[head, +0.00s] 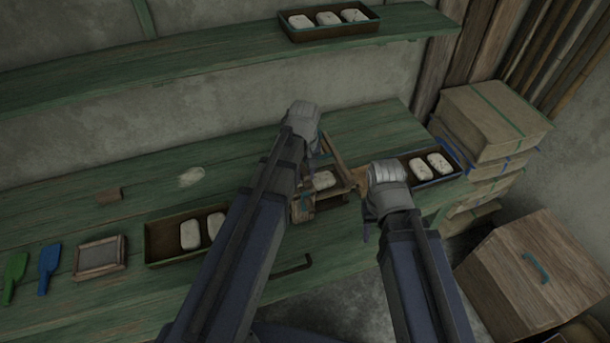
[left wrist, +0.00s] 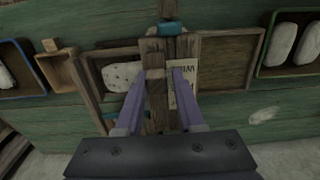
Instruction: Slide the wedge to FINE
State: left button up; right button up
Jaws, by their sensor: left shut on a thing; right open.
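A small wooden block (left wrist: 155,88), which looks like the wedge, sits between the fingertips of my left gripper (left wrist: 160,76) in the left wrist view. My left gripper (head: 314,150) is shut on it over the wooden frame device (head: 341,168) on the bench. A pale label (left wrist: 183,84) with dark lettering lies beside the block, partly covered by a finger; I cannot read it fully. A speckled pale bar (head: 323,180) lies in the device, and also shows in the left wrist view (left wrist: 121,75). My right gripper (head: 370,220) is open at the device's right; its fingertips are hard to see.
Trays of pale bars stand left (head: 161,239) and right (head: 458,160) of the device. A green scoop (head: 14,273), a blue scoop (head: 48,265) and a framed screen (head: 100,255) lie at left. A shelf (head: 190,49) runs above. Stacked boxes (head: 492,118) stand at right.

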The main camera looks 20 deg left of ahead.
pick_arm(q)
jog(key=shift+w+d, duration=0.15)
jog(key=shift+d, duration=0.05)
jog(key=shift+c, duration=0.7)
jog(key=shift+w+a, duration=0.35)
jog(key=shift+w, duration=0.25)
jog(key=shift+w+a, duration=0.35)
jog(key=shift+w, duration=0.2)
jog(key=o, duration=0.6)
jog(key=shift+c, duration=0.2)
jog(key=o, duration=0.4)
jog(key=shift+d, duration=0.15)
jog(key=shift+s, duration=0.1)
notch_tip(320, 180, up, 7)
jog(key=p, duration=0.7)
jog(key=shift+r, duration=0.1)
jog(key=shift+a, duration=0.2)
